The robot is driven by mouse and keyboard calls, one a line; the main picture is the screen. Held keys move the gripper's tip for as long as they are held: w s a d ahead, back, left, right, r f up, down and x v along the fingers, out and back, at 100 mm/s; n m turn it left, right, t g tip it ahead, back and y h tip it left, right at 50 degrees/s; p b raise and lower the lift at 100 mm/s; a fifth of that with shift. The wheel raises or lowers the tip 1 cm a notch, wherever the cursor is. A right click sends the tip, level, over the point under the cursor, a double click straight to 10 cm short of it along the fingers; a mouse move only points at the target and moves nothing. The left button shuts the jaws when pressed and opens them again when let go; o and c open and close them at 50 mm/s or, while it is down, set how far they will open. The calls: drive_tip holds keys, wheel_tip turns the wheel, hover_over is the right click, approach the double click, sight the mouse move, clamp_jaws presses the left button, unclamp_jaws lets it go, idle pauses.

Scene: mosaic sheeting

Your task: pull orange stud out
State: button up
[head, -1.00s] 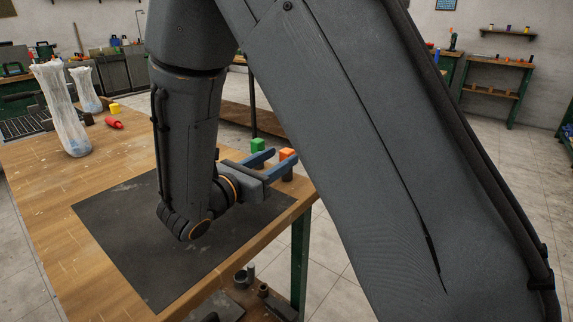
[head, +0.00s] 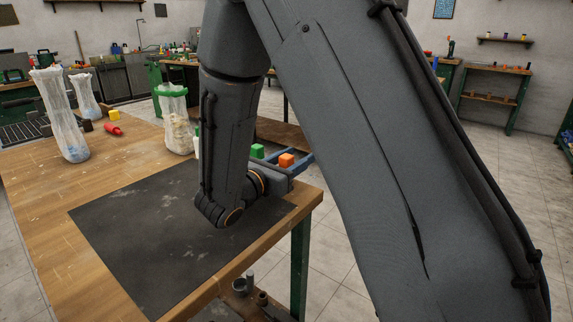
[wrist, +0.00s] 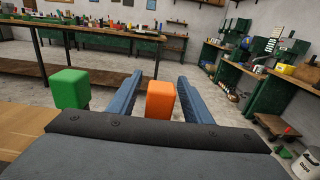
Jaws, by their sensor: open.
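The orange stud (head: 286,160) is a small square-topped block near the right edge of the table, partly hidden by my gripper in the head view. In the wrist view the orange stud (wrist: 160,100) stands upright between the two blue fingers of my gripper (wrist: 158,95), with a gap on each side. My gripper (head: 291,158) is open and level around it. The green stud (wrist: 69,90) stands just left of the left finger, outside the jaws. It also shows in the head view (head: 257,151).
A dark mat (head: 135,235) covers the near part of the wooden table (head: 35,180). The mat is clear.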

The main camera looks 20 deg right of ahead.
drive_tip(key=c, duration=1.1)
wheel_tip(320, 180, up, 10)
drive_tip(key=shift+p, duration=0.3)
drive_tip(key=shift+c, duration=0.2)
idle(0.4)
